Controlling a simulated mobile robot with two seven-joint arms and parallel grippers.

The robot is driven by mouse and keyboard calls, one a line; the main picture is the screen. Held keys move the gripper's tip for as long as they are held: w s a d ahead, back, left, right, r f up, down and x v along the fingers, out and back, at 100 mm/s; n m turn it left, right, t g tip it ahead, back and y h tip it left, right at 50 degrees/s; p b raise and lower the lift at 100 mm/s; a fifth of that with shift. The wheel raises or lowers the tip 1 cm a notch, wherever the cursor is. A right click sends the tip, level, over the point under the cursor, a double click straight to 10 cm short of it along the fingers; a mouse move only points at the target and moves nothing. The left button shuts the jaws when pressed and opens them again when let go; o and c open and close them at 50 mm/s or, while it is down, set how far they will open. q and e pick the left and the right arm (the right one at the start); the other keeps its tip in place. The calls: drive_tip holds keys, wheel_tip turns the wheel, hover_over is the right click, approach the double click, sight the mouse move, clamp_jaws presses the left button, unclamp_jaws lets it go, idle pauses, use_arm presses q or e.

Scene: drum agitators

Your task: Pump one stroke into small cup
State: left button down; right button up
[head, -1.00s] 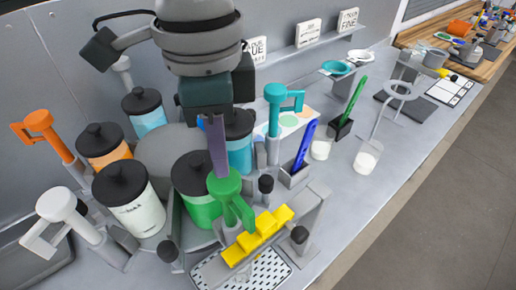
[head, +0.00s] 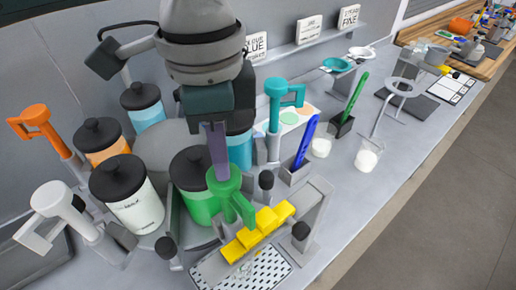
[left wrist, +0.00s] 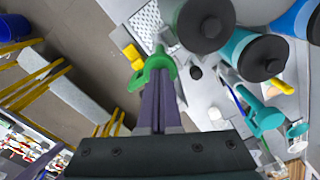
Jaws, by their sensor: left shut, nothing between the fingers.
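My left gripper (head: 219,176) comes down from the top of the head view, its purple fingers shut and empty. Its tips are at the top of the green pump head (head: 237,200); I cannot tell whether they touch. The left wrist view also shows the green pump head (left wrist: 152,66) at the tips of my left gripper (left wrist: 159,76). The green drum (head: 200,207) with a black lid stands behind the pump. My right gripper is not in view.
A yellow stepped block (head: 257,233) sits in front of the green pump, above a perforated tray (head: 262,277). White (head: 55,202), orange (head: 36,118) and teal (head: 276,92) pumps stand around. Blue (head: 306,142) and green (head: 356,92) upright tools stand right. The bench is clear at right front.

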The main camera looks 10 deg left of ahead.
use_arm(q)
drive_tip(key=shift+f+b, duration=0.7)
drive_tip(key=shift+f, duration=0.6)
drive_tip(key=shift+r+p, duration=2.3)
drive_tip(key=shift+p, duration=0.35)
drive_tip(key=shift+r, duration=0.1)
wheel_tip(320, 180, up, 6)
drive_tip(key=p, duration=0.7)
